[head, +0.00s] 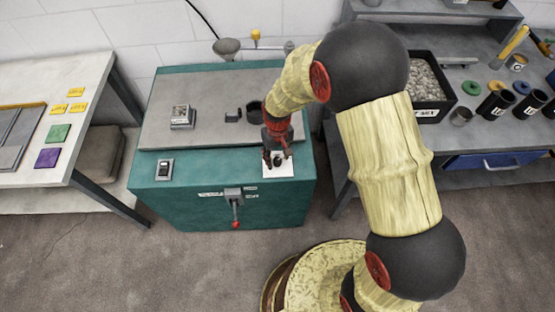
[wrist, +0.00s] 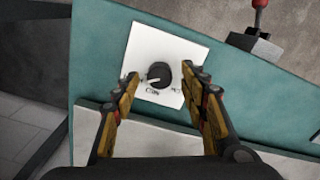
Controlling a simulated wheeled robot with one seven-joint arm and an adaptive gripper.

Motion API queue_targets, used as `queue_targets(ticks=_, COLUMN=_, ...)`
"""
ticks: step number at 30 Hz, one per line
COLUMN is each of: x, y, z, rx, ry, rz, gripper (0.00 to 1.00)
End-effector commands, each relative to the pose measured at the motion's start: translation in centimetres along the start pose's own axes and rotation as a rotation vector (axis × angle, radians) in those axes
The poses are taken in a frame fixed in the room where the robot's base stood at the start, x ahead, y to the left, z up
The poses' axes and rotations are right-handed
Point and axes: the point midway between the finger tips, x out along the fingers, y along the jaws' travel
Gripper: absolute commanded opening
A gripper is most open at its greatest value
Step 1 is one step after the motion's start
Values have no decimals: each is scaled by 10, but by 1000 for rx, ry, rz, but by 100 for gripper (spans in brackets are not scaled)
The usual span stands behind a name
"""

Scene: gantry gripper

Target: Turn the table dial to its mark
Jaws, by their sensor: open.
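The dial is a dark round knob (wrist: 158,75) with a light pointer line, set on a white square plate (wrist: 155,42) with dark lettering. In the wrist view its pointer aims left toward one finger. The plate also shows in the head view (head: 281,169) at the right of the teal cabinet's front top edge, with the knob mostly hidden by my gripper. My gripper (wrist: 165,80) is open, with one yellow and black finger on each side of the knob. I cannot tell whether either finger touches it.
The teal cabinet (head: 170,212) has a grey top (head: 190,140), a small switch (head: 164,168) and a red-tipped lever (head: 235,208) on its front. A side table (head: 50,110) stands left. A bench with a gravel bin (head: 428,88) and several cups stands right.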

Motion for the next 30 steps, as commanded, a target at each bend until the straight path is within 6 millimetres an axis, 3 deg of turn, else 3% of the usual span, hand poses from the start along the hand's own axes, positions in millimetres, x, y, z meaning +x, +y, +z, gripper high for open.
queue_targets(ticks=12, x=9, y=0, z=0, rx=1, ry=1, rz=0, gripper=43)
queue_targets(ticks=30, x=9, y=0, z=0, rx=1, ry=0, rz=0, gripper=9)
